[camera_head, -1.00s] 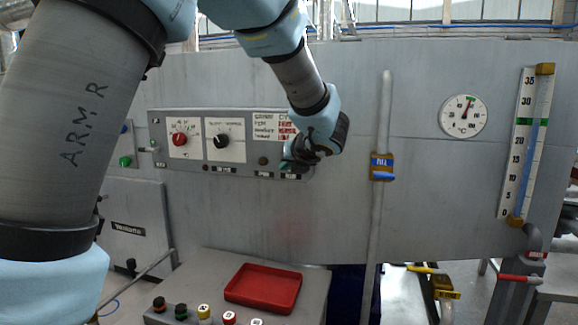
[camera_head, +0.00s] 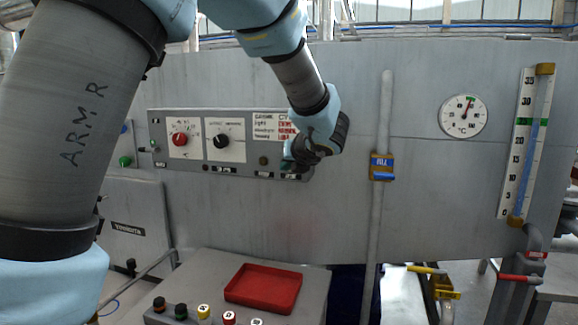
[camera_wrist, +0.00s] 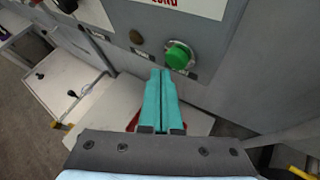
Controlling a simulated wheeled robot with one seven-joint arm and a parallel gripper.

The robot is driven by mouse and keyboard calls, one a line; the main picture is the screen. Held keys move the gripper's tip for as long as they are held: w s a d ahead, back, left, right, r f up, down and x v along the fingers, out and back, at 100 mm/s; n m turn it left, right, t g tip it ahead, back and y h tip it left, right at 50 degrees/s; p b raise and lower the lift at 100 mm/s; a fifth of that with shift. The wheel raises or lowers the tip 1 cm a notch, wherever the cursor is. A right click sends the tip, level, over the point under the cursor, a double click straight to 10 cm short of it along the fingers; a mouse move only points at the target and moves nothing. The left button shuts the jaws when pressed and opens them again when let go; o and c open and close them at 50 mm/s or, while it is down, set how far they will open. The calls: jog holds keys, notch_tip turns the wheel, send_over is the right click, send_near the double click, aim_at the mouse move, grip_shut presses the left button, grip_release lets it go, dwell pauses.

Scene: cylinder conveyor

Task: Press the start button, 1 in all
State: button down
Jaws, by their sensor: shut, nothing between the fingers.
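A green round button (camera_wrist: 179,56) with a pale collar sits on the grey control panel in the wrist view, at the panel's lower right end. My gripper (camera_wrist: 160,72) has its two teal fingers shut together and empty. The fingertips lie just below and left of the green button in the wrist view; I cannot tell whether they touch it. In the head view my gripper (camera_head: 288,165) is at the lower right of the control panel (camera_head: 188,162), and the wrist hides the green button there.
The panel also bears a red knob (camera_head: 180,139), a black knob (camera_head: 221,141) and a dark brown button (camera_wrist: 136,37). A red tray (camera_head: 263,288) lies on a grey bench below, behind several small buttons. A vertical pipe (camera_head: 378,230) stands right of my wrist.

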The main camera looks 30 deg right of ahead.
jog(key=shift+w+d, duration=0.1)
jog(key=shift+w, duration=0.05)
jog(key=shift+w+d, duration=0.15)
jog(key=shift+d, duration=0.05)
jog(key=shift+w+d+p, duration=0.3)
jog(key=shift+w+p, duration=0.1)
jog(key=shift+p, duration=0.05)
dwell(0.9)
jog(key=shift+s, duration=0.15)
jog(key=shift+s+a+b, duration=0.35)
jog(key=shift+s+a, duration=0.2)
jog(key=shift+a, duration=0.05)
jog(key=s+a, duration=0.1)
jog(key=s, duration=0.1)
jog(key=s+a+b, duration=0.1)
jog(key=a, duration=0.1)
jog(key=shift+s+a, duration=0.2)
jog(key=shift+s, duration=0.15)
jog(key=shift+a, duration=0.1)
dwell(0.8)
